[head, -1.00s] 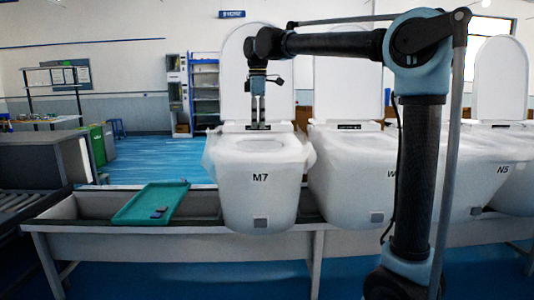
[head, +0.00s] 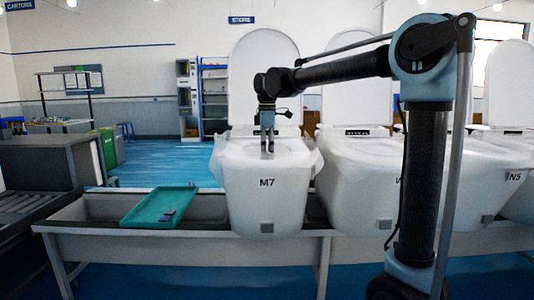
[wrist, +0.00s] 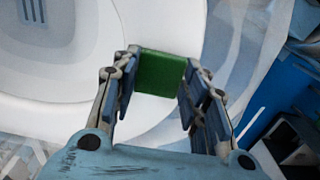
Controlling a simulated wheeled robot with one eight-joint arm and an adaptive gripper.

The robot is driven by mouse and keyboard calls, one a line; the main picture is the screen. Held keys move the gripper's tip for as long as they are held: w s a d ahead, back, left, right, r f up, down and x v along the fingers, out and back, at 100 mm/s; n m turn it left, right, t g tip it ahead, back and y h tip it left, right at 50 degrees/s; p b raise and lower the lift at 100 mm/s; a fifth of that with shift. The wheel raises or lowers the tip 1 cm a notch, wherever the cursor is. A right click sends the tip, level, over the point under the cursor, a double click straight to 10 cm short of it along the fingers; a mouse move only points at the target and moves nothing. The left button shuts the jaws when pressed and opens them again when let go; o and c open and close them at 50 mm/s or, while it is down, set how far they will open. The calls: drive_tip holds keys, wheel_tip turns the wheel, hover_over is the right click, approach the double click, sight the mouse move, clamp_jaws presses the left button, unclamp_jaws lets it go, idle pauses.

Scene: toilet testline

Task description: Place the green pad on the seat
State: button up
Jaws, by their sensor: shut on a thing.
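The green pad (wrist: 162,73) is between the fingertips of my gripper (wrist: 160,82) in the wrist view. My gripper is shut on it. In the head view my gripper (head: 267,151) points down over the front part of the white seat of the toilet marked M7 (head: 266,205). The pad cannot be made out there. The white seat and bowl (wrist: 70,110) lie below and to the left of the pad in the wrist view. I cannot tell whether the pad touches the seat.
A teal tray (head: 145,213) with small dark pieces lies on the bench left of the toilet. The raised lid (head: 262,75) stands behind my gripper. More white toilets (head: 355,185) stand to the right. Blue floor shows behind the bench.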

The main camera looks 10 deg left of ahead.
drive_tip(key=o, duration=0.7)
wheel_tip(320, 180, up, 12)
idle(0.5)
drive_tip(key=s+d+f+m, duration=0.2)
drive_tip(key=d+f+m, duration=0.15)
drive_tip(key=d, duration=0.55)
drive_tip(key=s+d+f+m+t, duration=0.1)
drive_tip(key=s+d+f+m, duration=0.2)
drive_tip(key=d+f, duration=0.35)
drive_tip(key=s+d+f+m, duration=0.2)
drive_tip(key=d+f+m, duration=0.1)
drive_tip(key=d, duration=0.7)
drive_tip(key=s+d+f+m, duration=0.5)
drive_tip(key=s+d+f, duration=0.2)
drive_tip(key=f, duration=0.5)
drive_tip(key=s+d+f+m+t, duration=0.1)
drive_tip(key=s+d+f+m, duration=0.5)
drive_tip(key=f, duration=0.6)
drive_tip(key=s+d, duration=0.2)
drive_tip(key=s, duration=0.1)
drive_tip(key=shift+s+f, duration=0.25)
drive_tip(key=shift+f, duration=0.1)
